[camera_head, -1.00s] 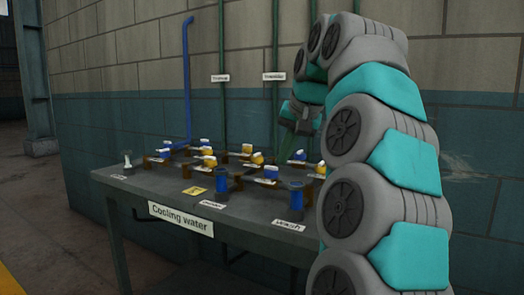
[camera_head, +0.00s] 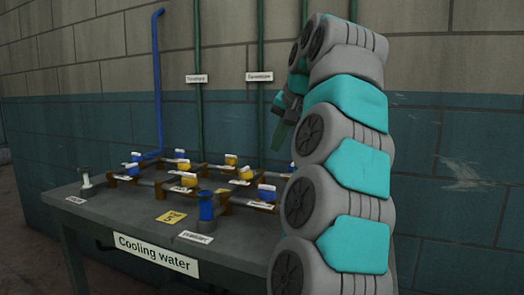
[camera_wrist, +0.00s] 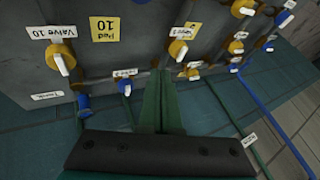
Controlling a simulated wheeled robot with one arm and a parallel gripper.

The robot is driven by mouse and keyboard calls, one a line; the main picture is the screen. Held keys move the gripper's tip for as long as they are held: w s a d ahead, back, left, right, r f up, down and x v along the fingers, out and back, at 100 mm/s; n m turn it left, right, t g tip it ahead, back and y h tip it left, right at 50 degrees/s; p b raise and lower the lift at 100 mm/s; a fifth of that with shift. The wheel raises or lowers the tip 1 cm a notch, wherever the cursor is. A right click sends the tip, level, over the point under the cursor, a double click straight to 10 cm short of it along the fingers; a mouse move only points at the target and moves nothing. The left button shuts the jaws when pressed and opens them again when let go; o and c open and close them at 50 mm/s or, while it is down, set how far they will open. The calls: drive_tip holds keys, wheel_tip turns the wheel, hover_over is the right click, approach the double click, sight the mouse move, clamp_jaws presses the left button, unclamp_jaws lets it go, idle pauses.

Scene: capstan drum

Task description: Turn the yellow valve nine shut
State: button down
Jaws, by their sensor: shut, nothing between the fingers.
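Several yellow valves with white handles sit on the grey table panel. In the wrist view, one yellow valve (camera_wrist: 178,50) lies just beyond and right of my fingertips; its label is too small to read surely. Another yellow valve (camera_wrist: 60,58), beside a label reading "Valve 10", lies to the left. More yellow valves (camera_wrist: 235,47) show to the right. I cannot tell which is valve nine. My gripper (camera_wrist: 160,74) has its green fingers together and empty, apart from any valve. In the head view my gripper (camera_head: 279,135) hangs above the table's back right, partly hidden by my arm.
Blue valves (camera_head: 133,169) stand among the yellow ones, joined by brown pipework. The table (camera_head: 130,212) bears a "Cooling water" sign (camera_head: 157,256). A yellow card reading "Pad 10" (camera_wrist: 105,29) lies beside Valve 10. A blue pipe (camera_head: 157,90) and green pipes (camera_head: 199,120) climb the wall.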

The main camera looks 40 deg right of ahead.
sight(248, 172)
drive_tip(key=shift+w+a+f+p, duration=0.1)
drive_tip(key=shift+w+a+f, duration=0.1)
drive_tip(key=shift+w+f, duration=1.2)
drive_tip(key=shift+w+a+f+p, duration=0.15)
drive_tip(key=shift+w+a+f, duration=0.1)
drive_tip(key=shift+w+f, duration=1.05)
drive_tip(key=shift+w+a+f+p, duration=0.1)
drive_tip(key=shift+w+a+f, duration=0.1)
drive_tip(key=shift+w+f, duration=1.2)
drive_tip(key=shift+w+r, duration=0.35)
drive_tip(key=shift+r, duration=0.05)
drive_tip(key=shift+a, duration=0.15)
